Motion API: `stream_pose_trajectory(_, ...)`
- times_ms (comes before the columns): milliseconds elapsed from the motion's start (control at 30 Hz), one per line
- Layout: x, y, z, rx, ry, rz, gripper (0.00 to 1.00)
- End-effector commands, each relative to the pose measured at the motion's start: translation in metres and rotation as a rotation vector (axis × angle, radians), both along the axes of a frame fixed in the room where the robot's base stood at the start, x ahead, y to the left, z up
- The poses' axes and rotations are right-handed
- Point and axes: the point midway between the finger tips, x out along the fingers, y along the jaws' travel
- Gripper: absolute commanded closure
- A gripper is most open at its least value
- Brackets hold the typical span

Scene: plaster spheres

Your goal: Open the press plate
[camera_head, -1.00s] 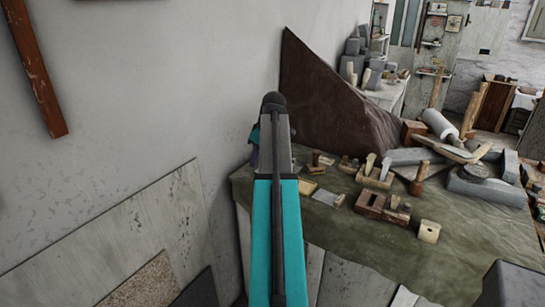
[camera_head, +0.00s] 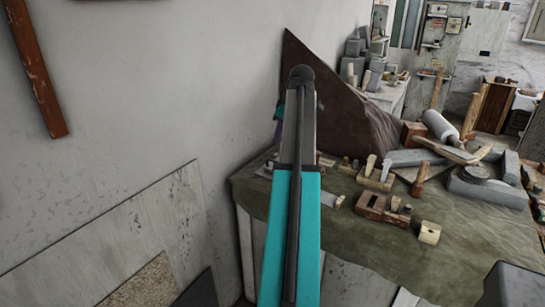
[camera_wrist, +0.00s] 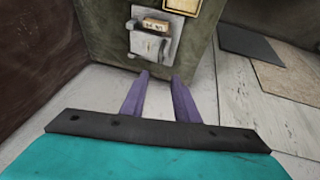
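In the head view my arm hides most of the gripper; the plate cannot be made out there.
A cloth-covered bench (camera_head: 470,240) holds several wooden planes and tools on the right. A brown sheet (camera_head: 350,110) leans against the wall behind my arm. Flat panels (camera_head: 130,240) lean at lower left.

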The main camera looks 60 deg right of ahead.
Motion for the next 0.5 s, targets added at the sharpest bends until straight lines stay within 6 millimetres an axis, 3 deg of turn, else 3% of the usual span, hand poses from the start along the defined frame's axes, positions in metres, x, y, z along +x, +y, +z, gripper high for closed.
stream_pose_trajectory(500,0.021,-0.010,-0.049,0.001,0.001,0.000,0.72)
